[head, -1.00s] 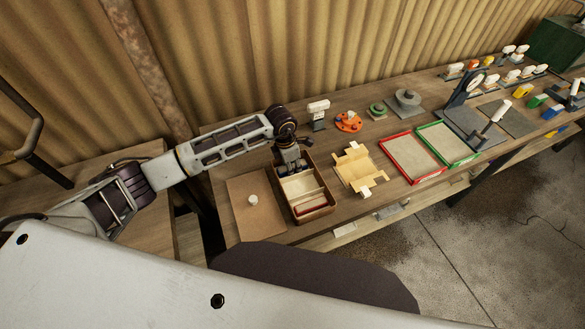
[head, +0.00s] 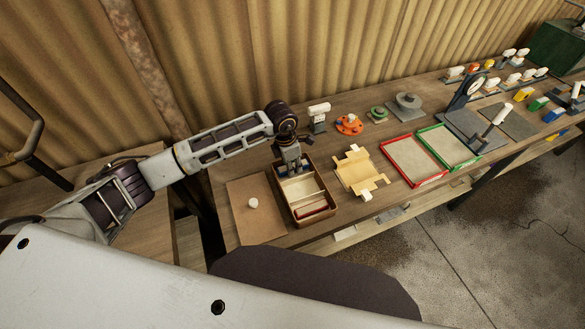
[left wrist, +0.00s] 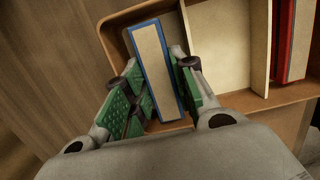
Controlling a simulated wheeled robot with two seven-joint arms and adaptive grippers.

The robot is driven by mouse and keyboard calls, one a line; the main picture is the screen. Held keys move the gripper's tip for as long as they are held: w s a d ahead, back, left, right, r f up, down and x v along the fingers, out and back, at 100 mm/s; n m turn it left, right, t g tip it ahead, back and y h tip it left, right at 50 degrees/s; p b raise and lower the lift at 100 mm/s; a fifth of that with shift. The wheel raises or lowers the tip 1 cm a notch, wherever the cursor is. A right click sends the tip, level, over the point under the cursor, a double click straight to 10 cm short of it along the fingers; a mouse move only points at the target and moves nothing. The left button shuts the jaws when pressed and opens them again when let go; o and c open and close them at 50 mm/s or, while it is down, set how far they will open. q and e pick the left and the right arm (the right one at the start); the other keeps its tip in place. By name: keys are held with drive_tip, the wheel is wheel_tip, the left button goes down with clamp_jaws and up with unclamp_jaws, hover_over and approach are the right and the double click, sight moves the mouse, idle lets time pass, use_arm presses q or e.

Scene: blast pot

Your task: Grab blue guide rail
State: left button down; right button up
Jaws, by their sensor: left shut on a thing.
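The blue guide rail (left wrist: 154,70) is a long narrow piece with a beige face and blue edges, seen in the left wrist view. It lies in the left compartment of a wooden box (head: 318,217), which also shows in the left wrist view (left wrist: 128,13). My left gripper (left wrist: 158,78) is shut on the rail, with a green-padded finger on each side of it. In the head view my left gripper (head: 291,167) reaches down into the far end of the box. A red guide rail (left wrist: 292,45) stands in another compartment. My right gripper is not in view.
A brown lid with a white knob (head: 252,203) lies left of the box. A cream folded piece (head: 358,172), a red-framed tray (head: 387,151) and a green-framed tray (head: 424,131) lie to the right. A white-topped stand (head: 319,112) is behind the box.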

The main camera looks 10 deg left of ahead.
use_arm(q)
drive_tip(key=shift+r+b, duration=0.7)
drive_tip(key=shift+r, duration=3.3)
